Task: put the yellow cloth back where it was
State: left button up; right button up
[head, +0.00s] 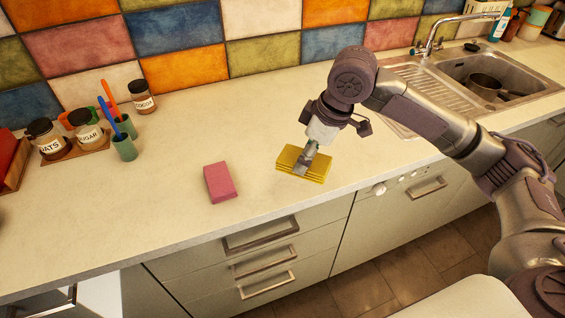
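The yellow cloth (318,171) is a folded, layered pad at the front of the pale counter, near its front edge. My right gripper (302,165) points down at the cloth, with its fingertips over the middle of it. The fingers look close together and seem to touch the cloth, but I cannot tell whether they grip it. I cannot tell whether the cloth lies on the counter or is held slightly above it. My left gripper is not in view.
A pink block (219,181) lies left of the cloth. Jars (50,140), a green cup (124,147) with utensils and another jar (143,97) stand at the left. A sink (500,75) holding a pan (484,85) is at the right. The counter between is mostly clear.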

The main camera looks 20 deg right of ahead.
jog(key=w+a+f, duration=0.1)
jog(key=w+f, duration=0.1)
jog(key=w, duration=0.1)
jog(key=w+a+f+p, duration=0.1)
jog(key=w+a+f, duration=0.1)
jog(key=w, duration=0.1)
jog(key=w+a+f, duration=0.1)
jog(key=w+f, duration=0.1)
jog(key=w, duration=0.1)
jog(key=shift+w+a+f+p, duration=0.15)
jog(key=shift+w+p, duration=0.2)
jog(key=shift+w, duration=0.05)
notch_tip(320, 180, down, 3)
jog(key=shift+p, duration=0.45)
jog(key=shift+f, duration=0.55)
jog(key=o, duration=1)
jog(key=b+v, duration=0.1)
jog(key=v, duration=1.1)
